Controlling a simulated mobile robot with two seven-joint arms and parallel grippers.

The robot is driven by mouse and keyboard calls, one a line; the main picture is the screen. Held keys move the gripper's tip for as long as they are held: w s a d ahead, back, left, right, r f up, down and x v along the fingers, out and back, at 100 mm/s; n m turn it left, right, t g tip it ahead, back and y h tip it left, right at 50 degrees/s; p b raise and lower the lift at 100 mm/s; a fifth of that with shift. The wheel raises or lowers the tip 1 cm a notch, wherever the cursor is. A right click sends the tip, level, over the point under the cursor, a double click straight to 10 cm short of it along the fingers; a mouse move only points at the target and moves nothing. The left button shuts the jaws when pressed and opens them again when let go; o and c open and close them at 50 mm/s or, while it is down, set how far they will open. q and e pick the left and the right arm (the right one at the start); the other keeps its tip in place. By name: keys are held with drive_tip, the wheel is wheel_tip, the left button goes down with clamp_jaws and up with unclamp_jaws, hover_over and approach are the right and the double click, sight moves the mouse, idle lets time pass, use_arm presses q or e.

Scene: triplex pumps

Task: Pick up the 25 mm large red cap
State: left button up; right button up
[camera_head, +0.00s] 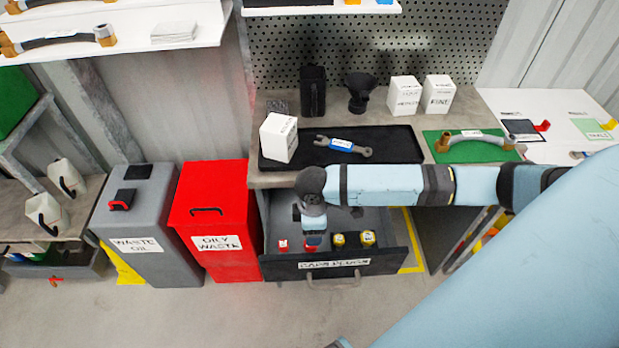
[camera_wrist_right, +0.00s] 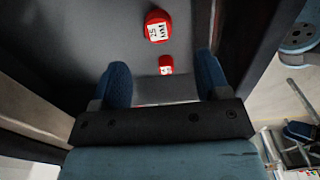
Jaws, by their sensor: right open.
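The 25 mm large red cap (camera_wrist_right: 158,26) shows at the top of the right wrist view, with a white "25 MM" label. A smaller-looking red cap (camera_wrist_right: 166,65) lies below it, between the fingertips in the picture. In the head view, a red cap (camera_head: 283,244) sits in the open drawer (camera_head: 334,265), left of my gripper. I cannot tell which size it is. My right gripper (camera_head: 313,240) points down into the drawer and hides part of what is below it. Its blue fingers (camera_wrist_right: 164,78) are apart and empty. My left gripper is not in view.
Two dark caps with yellow (camera_head: 353,240) stand right of the gripper in the drawer. The drawer front and side walls surround the gripper. Above is a bench with a black tray (camera_head: 390,150) holding a wrench. A red oily waste bin (camera_head: 215,205) stands left of the drawer.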

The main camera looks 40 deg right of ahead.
drive_tip(key=f, duration=0.9)
drive_tip(key=shift+w+a+b, duration=0.1)
drive_tip(key=shift+w+b, duration=0.2)
drive_tip(key=c, duration=1)
drive_tip(key=shift+r, duration=0.1)
